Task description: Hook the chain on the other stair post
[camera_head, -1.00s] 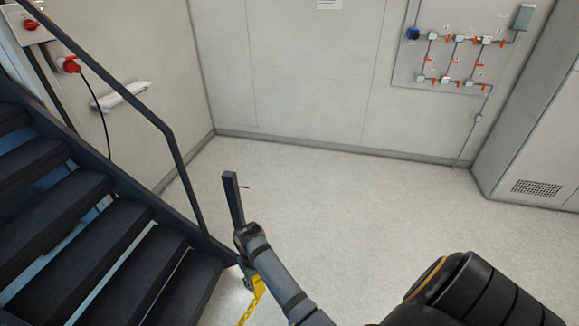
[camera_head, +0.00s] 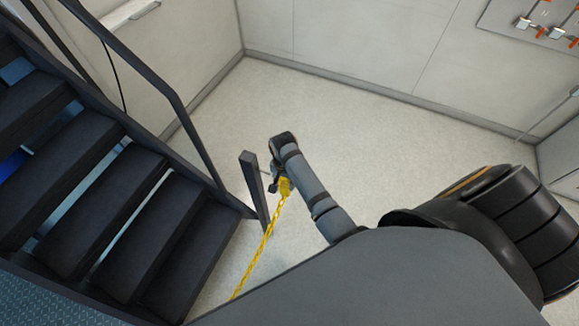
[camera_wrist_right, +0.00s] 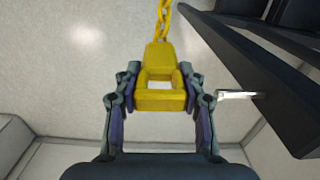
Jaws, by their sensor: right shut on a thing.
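The dark stair post (camera_head: 252,185) stands at the foot of the stairs, at the right end of the lowest step. It also fills the upper right of the wrist view (camera_wrist_right: 262,80), with a thin light hook pin (camera_wrist_right: 237,95) sticking out towards my gripper. My right gripper (camera_head: 279,182) is just right of the post, near its upper part. In the wrist view it (camera_wrist_right: 160,92) is shut on a yellow chain end piece (camera_wrist_right: 158,101) with a rectangular opening. The pin lies beside the right finger, outside that opening. The yellow chain (camera_head: 261,246) runs down to the lower left. My left gripper is out of view.
Dark stairs with a handrail (camera_head: 175,105) take up the left side. Open pale floor (camera_head: 370,150) lies beyond the post and to its right. A wall panel with valves (camera_head: 545,25) is at the upper right.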

